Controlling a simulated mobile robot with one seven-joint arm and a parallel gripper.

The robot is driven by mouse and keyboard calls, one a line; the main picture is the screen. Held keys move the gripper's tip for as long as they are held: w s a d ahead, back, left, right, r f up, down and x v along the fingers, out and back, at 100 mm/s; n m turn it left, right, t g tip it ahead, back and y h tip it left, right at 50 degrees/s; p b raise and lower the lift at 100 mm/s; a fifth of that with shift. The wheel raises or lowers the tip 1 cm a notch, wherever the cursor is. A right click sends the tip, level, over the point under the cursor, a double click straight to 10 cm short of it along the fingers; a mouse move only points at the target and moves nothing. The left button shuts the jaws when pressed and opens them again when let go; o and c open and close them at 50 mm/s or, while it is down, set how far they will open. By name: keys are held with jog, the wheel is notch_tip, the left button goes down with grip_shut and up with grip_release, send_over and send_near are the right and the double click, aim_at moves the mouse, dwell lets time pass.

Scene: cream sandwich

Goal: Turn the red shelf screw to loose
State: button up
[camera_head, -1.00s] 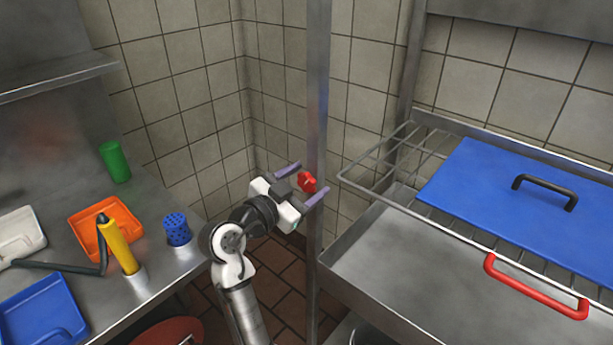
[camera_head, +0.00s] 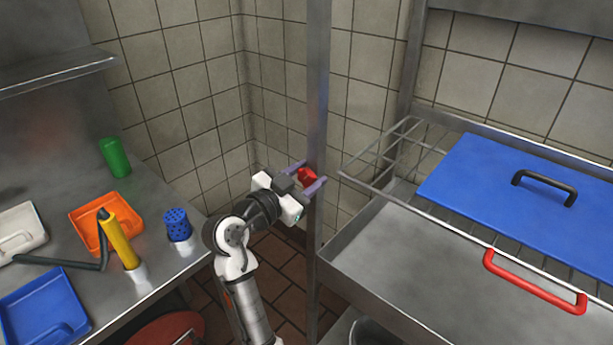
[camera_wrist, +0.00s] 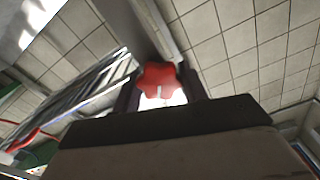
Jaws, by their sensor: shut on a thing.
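The red shelf screw (camera_head: 308,175) sits on the metal post (camera_head: 318,110) in the middle of the head view. Its lobed knob also shows in the wrist view (camera_wrist: 160,78), between the two dark fingers. My gripper (camera_head: 310,178) is shut on the screw, with one purple-grey finger on each side of it. The fingers and gripper body hide part of the screw. The knob's exact turn angle on the post cannot be told.
On the left counter stand a blue perforated cup (camera_head: 177,226), a green cup (camera_head: 114,158), a yellow-handled tool (camera_head: 122,243) and trays.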

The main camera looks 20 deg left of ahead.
jog(key=shift+n+p, duration=0.8)
jog(key=shift+n, duration=2)
jog(key=o, duration=1)
jog(key=shift+a, duration=0.1)
jog(key=shift+c, duration=0.2)
jog(key=b+v, duration=0.4)
jog(key=v, duration=0.9)
jog(key=shift+s, duration=0.4)
